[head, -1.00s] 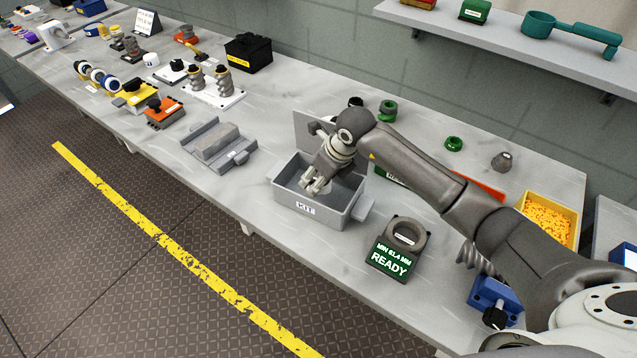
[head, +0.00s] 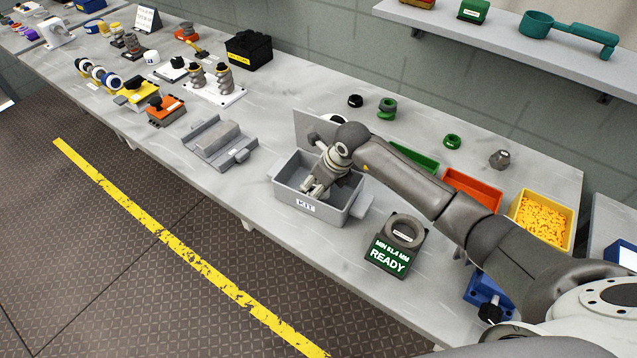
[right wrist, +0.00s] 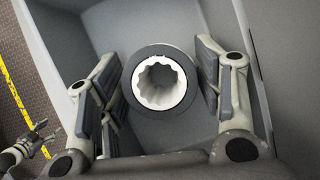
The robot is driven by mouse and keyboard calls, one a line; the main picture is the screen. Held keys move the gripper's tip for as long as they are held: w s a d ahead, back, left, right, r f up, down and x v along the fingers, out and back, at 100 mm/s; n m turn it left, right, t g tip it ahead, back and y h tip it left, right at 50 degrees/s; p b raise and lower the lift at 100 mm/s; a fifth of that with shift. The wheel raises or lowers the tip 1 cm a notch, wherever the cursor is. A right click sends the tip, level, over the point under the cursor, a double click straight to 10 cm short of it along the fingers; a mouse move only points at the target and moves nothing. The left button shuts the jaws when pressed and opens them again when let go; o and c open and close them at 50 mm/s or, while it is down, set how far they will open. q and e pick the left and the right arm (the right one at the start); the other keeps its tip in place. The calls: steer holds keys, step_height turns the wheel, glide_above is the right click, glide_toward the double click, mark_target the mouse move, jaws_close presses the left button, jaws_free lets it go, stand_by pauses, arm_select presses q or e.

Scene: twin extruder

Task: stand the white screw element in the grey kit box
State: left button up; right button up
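The grey kit box (head: 335,213), labelled KIT, stands open near the table's front edge. My right gripper (head: 313,190) reaches down into it. In the right wrist view a round element (right wrist: 159,83) is seen end-on inside the box, with a dark outer ring and a white toothed bore. It sits between the two fingers of my right gripper (right wrist: 160,90), which look open with narrow gaps beside it. The element's sides and base are hidden. My left gripper (right wrist: 38,140) shows small at the lower left of that view, too small to tell its state.
A gauge stand reading READY (head: 390,256) is right of the box. A grey fixture (head: 220,143) lies left of it. A grey upright panel (head: 306,128) is behind. Green, orange (head: 470,190) and yellow (head: 543,220) bins stand at the right, partly behind my arm.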

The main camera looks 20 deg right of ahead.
steer(key=shift+r, duration=0.15)
steer(key=b+v, duration=0.2)
steer(key=v, duration=1)
steer(key=shift+a, duration=0.1)
stand_by(0.6)
